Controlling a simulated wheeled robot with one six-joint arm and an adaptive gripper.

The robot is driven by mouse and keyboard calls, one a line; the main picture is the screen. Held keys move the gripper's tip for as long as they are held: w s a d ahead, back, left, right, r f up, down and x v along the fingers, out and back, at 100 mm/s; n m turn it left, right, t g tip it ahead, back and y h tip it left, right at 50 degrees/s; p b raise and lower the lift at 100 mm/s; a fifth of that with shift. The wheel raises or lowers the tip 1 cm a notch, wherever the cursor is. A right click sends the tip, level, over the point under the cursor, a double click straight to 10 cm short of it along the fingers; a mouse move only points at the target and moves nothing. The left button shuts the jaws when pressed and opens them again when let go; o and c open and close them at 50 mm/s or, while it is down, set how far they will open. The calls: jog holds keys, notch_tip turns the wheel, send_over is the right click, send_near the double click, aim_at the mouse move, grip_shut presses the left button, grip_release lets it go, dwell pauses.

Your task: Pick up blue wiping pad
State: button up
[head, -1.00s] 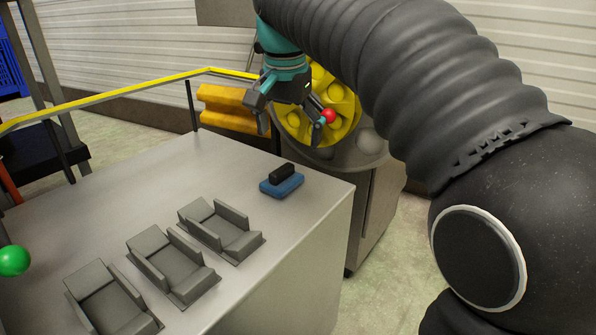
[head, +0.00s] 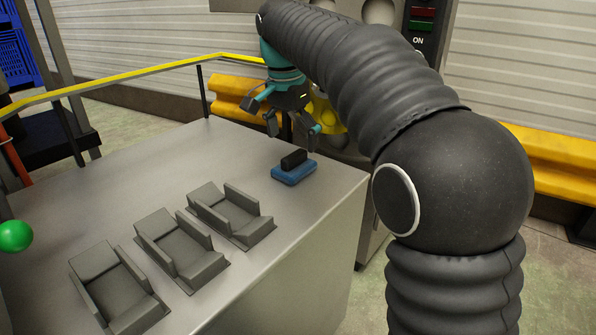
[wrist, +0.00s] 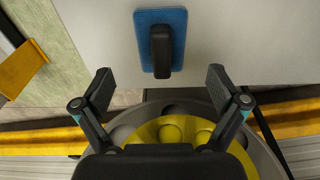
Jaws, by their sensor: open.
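The blue wiping pad (head: 296,173) lies on the grey metal table near its far right corner, its black handle (head: 293,159) on top. In the wrist view the pad (wrist: 145,22) lies ahead of the fingertips, with its dark handle (wrist: 161,50) running lengthwise between their lines. My gripper (head: 290,137) is open and empty, above and beyond the pad near the table's far edge. It also shows in the wrist view (wrist: 160,82), with its fingers spread wide and apart from the pad.
Several grey holders (head: 180,250) stand in a row on the table (head: 140,175), left of and nearer than the pad. A yellow rail (head: 130,73) runs behind the table. A green ball (head: 15,236) is at the left edge. A round yellow piece (wrist: 180,130) lies below the gripper, past the table edge.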

aim_at(294, 154)
jog(key=shift+w+d+f+b, duration=0.15)
jog(key=shift+f+b, duration=0.25)
jog(key=shift+f, duration=1.05)
jog(key=shift+w+d+f+b, duration=0.1)
jog(key=shift+w+f+b, duration=0.2)
jog(key=shift+f, duration=1.1)
jog(key=shift+s, duration=0.1)
jog(key=shift+c, duration=0.3)
jog(key=c, duration=1.3)
jog(key=shift+r, duration=0.1)
jog(key=shift+r, duration=0.6)
notch_tip(294, 154, up, 3)
jog(key=shift+a+p, duration=0.1)
jog(key=shift+p, duration=0.6)
jog(key=s+d+r, duration=0.3)
jog(key=d+r, duration=0.3)
jog(key=d, duration=0.5)
jog(key=shift+d+r+p, duration=0.2)
jog(key=shift+r+p, duration=0.15)
jog(key=shift+p, duration=0.1)
